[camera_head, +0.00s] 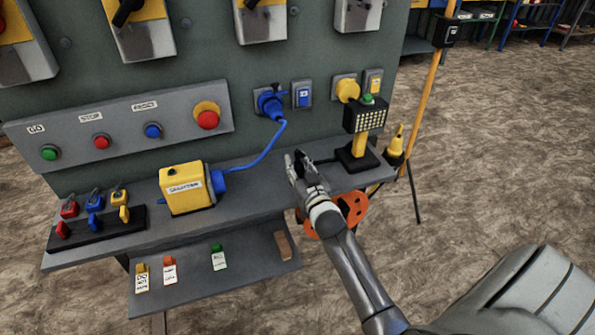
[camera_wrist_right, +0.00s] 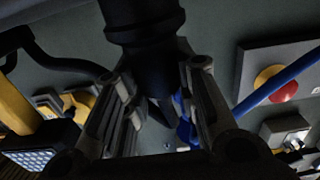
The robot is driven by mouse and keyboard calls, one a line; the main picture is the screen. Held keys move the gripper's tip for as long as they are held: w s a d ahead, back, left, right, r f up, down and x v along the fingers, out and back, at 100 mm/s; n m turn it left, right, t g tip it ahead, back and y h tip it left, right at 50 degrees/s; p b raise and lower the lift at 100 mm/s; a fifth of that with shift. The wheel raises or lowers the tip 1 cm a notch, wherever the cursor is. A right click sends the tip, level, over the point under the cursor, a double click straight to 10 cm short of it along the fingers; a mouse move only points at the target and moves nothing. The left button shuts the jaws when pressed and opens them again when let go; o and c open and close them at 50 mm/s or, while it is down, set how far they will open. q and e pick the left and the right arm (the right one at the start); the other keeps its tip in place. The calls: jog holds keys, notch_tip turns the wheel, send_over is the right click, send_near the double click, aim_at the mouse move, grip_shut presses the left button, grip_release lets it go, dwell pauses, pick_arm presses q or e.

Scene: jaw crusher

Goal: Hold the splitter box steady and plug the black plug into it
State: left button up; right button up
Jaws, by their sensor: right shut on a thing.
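The splitter box (camera_head: 183,190) is a yellow box with a white label, standing on the grey shelf left of my right gripper. A blue connector (camera_head: 218,182) sits at its right side, with a blue cable rising to a blue plug in the panel. My right gripper (camera_head: 297,160) is above the shelf, apart from the box, and shut on the black plug. In the right wrist view the black plug (camera_wrist_right: 147,45) is a thick dark cylinder between the fingers (camera_wrist_right: 155,110). Its far end is hard to make out. My left gripper is not in view.
A yellow post with a lamp box (camera_head: 364,117) stands on the shelf (camera_head: 250,196) to the right; a black cable runs from its side towards my gripper. Colored switches (camera_head: 95,203) stand at left. A lower shelf holds tagged items. An orange reel (camera_head: 350,208) is behind my right arm.

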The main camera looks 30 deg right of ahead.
jog(key=shift+r, duration=0.15)
jog(key=shift+r, duration=0.2)
notch_tip(320, 180, up, 2)
jog(key=shift+r, duration=0.15)
jog(key=s+a+r+p, duration=0.1)
jog(key=s+a+r, duration=0.2)
jog(key=s+r, duration=0.25)
jog(key=s+a+r, duration=0.3)
jog(key=s+r, duration=0.2)
jog(key=s, duration=0.2)
jog(key=s+a+f+n+y+p, duration=0.1)
jog(key=s+a+n+y+p, duration=0.1)
jog(key=s+a, duration=0.9)
jog(key=shift+s+a+n+t+y+p, duration=0.35)
jog(key=shift+a+y+p, duration=0.5)
jog(key=shift+y, duration=0.35)
